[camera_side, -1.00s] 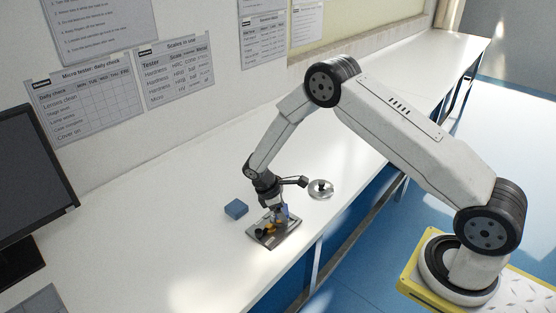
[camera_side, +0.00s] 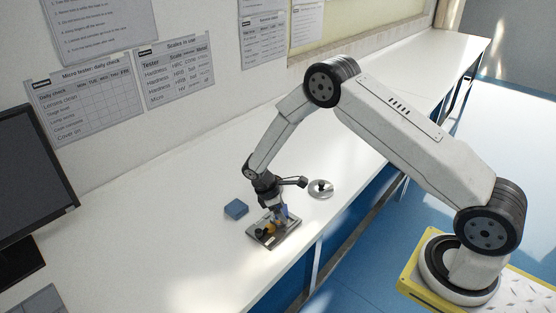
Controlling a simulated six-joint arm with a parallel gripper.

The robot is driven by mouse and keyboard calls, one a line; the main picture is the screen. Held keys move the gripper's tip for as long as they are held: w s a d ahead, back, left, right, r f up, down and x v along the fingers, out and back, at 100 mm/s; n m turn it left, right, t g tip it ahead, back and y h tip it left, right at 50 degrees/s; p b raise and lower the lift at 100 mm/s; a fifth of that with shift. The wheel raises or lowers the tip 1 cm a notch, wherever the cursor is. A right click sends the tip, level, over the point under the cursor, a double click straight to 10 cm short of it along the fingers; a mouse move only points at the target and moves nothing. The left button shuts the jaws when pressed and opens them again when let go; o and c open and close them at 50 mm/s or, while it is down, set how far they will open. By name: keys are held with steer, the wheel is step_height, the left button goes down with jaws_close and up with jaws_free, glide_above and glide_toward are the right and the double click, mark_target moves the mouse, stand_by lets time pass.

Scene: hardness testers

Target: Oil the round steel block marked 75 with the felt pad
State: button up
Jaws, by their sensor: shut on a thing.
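My gripper (camera_side: 277,218) points down over a small metal tray (camera_side: 265,239) near the front edge of the bench. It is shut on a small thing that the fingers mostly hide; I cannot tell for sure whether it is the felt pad. Small dark and yellowish things show on the tray under and beside the fingers. They are too small to make out, and I cannot read a 75 on any block. A round silvery piece with a dark knob (camera_side: 321,188) stands on the bench to the right of the gripper.
A blue block (camera_side: 236,209) lies on the white bench (camera_side: 170,230) left of the tray. A dark monitor (camera_side: 30,185) stands at the far left. The wall with posted sheets (camera_side: 85,98) runs behind. The bench is clear between monitor and blue block.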

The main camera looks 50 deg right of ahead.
steer(key=a, duration=0.2)
steer(key=shift+a, duration=0.3)
steer(key=shift+d, duration=2.3)
steer(key=shift+a+r, duration=0.1)
steer(key=shift+r, duration=3.95)
